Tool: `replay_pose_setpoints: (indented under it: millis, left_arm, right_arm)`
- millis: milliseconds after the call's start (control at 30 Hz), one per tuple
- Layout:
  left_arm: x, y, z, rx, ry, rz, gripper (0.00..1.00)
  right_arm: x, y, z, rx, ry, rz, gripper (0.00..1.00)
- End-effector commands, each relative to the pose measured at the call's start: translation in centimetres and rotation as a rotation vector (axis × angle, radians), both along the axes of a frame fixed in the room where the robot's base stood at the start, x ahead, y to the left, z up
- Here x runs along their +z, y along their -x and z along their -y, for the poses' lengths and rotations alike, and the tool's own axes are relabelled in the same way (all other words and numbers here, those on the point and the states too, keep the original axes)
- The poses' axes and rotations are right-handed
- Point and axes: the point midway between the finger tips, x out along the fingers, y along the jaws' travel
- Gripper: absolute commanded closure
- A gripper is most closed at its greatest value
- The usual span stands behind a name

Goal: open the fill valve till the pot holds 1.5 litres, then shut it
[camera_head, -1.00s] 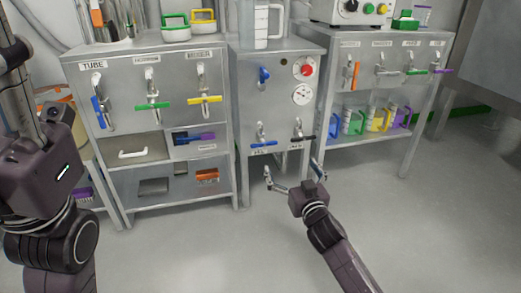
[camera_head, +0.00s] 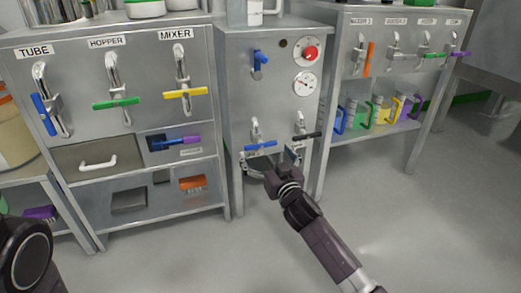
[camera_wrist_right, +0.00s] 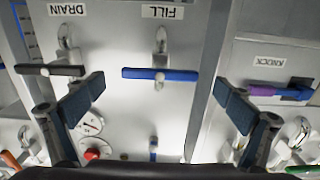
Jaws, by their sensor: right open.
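The fill valve has a blue bar handle (camera_head: 261,146) low on the front of the middle steel cabinet. In the right wrist view, which is upside down, the handle (camera_wrist_right: 172,75) lies level under the FILL label (camera_wrist_right: 162,12). My right gripper (camera_head: 271,163) is open and empty just in front of and below this handle. In the wrist view its fingers (camera_wrist_right: 160,100) are spread on either side of the handle, apart from it. A pale vessel (camera_head: 255,12) on the cabinet top is cut off, so its level is hidden. My left gripper is out of view.
The DRAIN valve's black handle (camera_head: 307,136) is close beside the fill valve; one finger appears near it in the wrist view. Above are a blue lever (camera_head: 260,60), a red knob (camera_head: 311,53) and a gauge (camera_head: 305,83). The floor at right is clear.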

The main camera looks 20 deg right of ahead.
Motion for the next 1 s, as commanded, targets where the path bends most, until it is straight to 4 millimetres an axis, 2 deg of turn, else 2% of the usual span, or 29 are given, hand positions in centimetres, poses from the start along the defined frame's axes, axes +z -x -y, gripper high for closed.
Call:
replay_pose_setpoints:
  millis: [100, 300, 700, 1000]
  left_arm:
    - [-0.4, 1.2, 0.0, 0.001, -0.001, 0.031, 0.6]
    - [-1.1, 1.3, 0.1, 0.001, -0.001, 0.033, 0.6]
    - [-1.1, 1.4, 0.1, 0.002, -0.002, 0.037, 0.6]
    - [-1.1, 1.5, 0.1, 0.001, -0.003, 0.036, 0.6]
  right_arm:
    - [-0.2, -1.7, 0.0, -0.001, 0.001, 0.003, 0.03]
    - [-0.1, -3.4, -0.1, 0.0, 0.0, 0.001, 0.03]
    - [0.0, -3.9, -0.1, 0.0, 0.0, 0.0, 0.03]
    - [0.0, -3.9, -0.1, 0.0, 0.0, 0.0, 0.36]
